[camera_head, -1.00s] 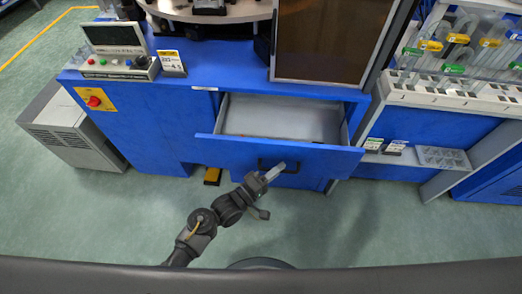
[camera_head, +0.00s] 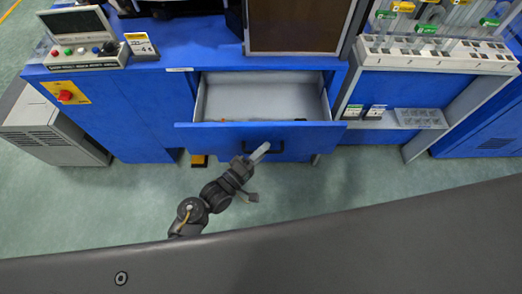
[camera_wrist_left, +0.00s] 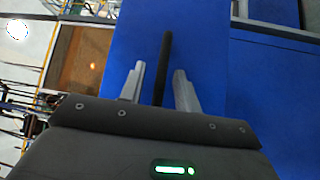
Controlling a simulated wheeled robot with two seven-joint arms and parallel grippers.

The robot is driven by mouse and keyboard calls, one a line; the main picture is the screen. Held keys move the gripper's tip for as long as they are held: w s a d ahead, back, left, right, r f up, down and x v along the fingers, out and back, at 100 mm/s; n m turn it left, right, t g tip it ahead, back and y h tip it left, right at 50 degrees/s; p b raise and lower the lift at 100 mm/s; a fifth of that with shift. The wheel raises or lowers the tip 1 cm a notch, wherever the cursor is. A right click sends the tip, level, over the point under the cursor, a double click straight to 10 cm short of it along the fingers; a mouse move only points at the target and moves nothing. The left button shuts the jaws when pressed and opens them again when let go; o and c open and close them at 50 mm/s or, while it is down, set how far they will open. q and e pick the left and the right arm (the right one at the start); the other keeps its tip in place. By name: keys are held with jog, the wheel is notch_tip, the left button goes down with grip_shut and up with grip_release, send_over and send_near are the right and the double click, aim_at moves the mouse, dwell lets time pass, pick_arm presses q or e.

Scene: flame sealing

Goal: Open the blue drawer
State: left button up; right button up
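The blue drawer (camera_head: 215,138) stands pulled out of the blue machine in the head view, and its pale interior is exposed. Its black handle (camera_head: 279,148) is on the front panel. It also shows as a dark bar in the left wrist view (camera_wrist_left: 163,65). My left gripper (camera_head: 260,153) is at the handle. In the left wrist view its two fingers (camera_wrist_left: 159,83) are apart, with the bar between them and visible gaps on both sides. A few small dark and orange items lie inside the drawer near its front. My right gripper is not in view.
A control box with a screen (camera_head: 80,35) and a label stand (camera_head: 141,45) sit on the blue machine top. A white rack (camera_head: 440,52) with colored-cap bags is at right. A grey box (camera_head: 45,125) stands at left. Green floor is free before the drawer.

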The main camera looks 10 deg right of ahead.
pick_arm(q)
jog(key=v, duration=1)
jog(key=shift+s+a, duration=0.2)
jog(key=shift+a, duration=0.15)
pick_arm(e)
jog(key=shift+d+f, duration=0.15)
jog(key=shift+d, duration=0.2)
pick_arm(q)
jog(key=shift+f, duration=0.1)
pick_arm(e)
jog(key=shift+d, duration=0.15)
